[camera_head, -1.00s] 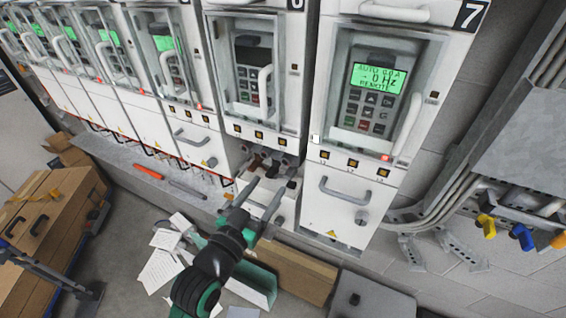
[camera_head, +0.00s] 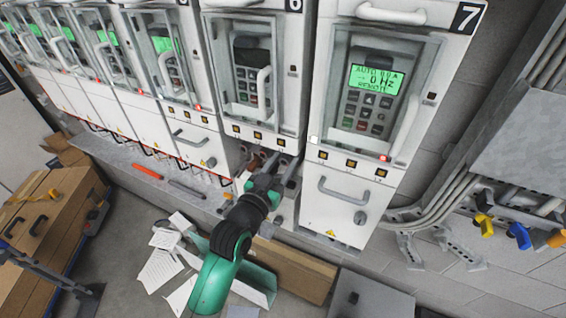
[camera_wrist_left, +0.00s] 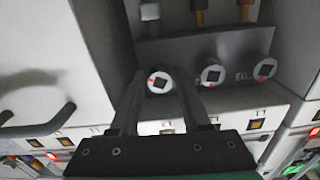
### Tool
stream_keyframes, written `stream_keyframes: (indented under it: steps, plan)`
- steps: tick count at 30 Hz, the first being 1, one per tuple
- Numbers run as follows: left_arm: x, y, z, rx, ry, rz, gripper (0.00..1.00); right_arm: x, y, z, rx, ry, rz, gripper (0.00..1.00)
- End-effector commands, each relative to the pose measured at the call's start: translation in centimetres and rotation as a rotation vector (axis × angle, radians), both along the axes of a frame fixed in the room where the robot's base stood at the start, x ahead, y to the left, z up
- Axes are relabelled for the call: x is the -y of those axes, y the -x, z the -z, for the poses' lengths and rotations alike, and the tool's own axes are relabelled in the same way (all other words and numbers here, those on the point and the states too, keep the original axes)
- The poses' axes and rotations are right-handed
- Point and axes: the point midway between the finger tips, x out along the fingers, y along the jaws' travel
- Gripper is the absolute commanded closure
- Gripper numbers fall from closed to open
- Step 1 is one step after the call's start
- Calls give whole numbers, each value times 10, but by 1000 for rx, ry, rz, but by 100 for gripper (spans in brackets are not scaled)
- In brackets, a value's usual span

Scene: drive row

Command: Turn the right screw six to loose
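Drive six (camera_head: 250,75) has its lower compartment open, and three round screws show inside it in the left wrist view. That view looks inverted, so the right screw (camera_wrist_left: 159,82) is its leftmost one: a pale disc with a dark square centre and a red mark. The middle screw (camera_wrist_left: 212,75) and the left screw (camera_wrist_left: 265,68) stand beside it. My left gripper (camera_head: 281,168) reaches into the compartment, fingers apart. In the left wrist view its fingers (camera_wrist_left: 159,92) lie either side of the right screw; contact is unclear. My right gripper is out of view.
Drive seven (camera_head: 340,200) stands close on the right, its lower front closed with a handle. Cables with metal lugs (camera_wrist_left: 198,15) are near the screws. A brown board (camera_head: 295,272) and papers (camera_head: 165,265) lie on the floor.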

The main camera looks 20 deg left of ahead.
Motion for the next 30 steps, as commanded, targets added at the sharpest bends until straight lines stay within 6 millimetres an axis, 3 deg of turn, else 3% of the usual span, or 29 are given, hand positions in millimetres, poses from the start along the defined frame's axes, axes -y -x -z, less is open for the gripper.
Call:
stream_keyframes:
  steps: [1,7,20,30]
  plan:
    - [0,0,0,0,0,0,64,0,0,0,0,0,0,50]
    - [0,0,0,0,0,0,100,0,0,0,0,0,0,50]
    - [0,0,0,-3,53,0,100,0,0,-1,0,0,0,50]
    - [0,0,-1,-14,280,0,100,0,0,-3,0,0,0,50]
